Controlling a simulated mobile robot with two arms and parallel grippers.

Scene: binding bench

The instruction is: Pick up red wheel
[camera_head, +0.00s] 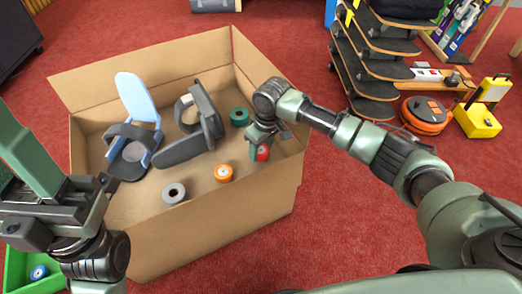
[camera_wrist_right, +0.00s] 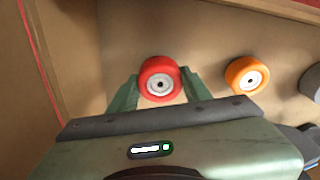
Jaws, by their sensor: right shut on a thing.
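The red wheel (camera_head: 262,153) is in the right part of the open cardboard box, partly hidden by my right gripper (camera_head: 257,150). In the right wrist view the red wheel (camera_wrist_right: 160,80), with its white hub, sits between the two green fingers of my right gripper (camera_wrist_right: 158,88), which is shut on it. The box floor shows behind the wheel; I cannot tell whether the wheel touches it. My left gripper (camera_head: 35,160) is at the left edge, outside the box; its fingertips are not clear.
The cardboard box (camera_head: 225,225) also holds an orange wheel (camera_head: 223,173), a grey wheel (camera_head: 174,193), a green wheel (camera_head: 239,117), a blue-and-grey binding (camera_head: 136,110) and a dark binding (camera_head: 200,130). Skateboards on a rack (camera_head: 370,60) stand at the back right. A green crate (camera_head: 20,270) is at lower left.

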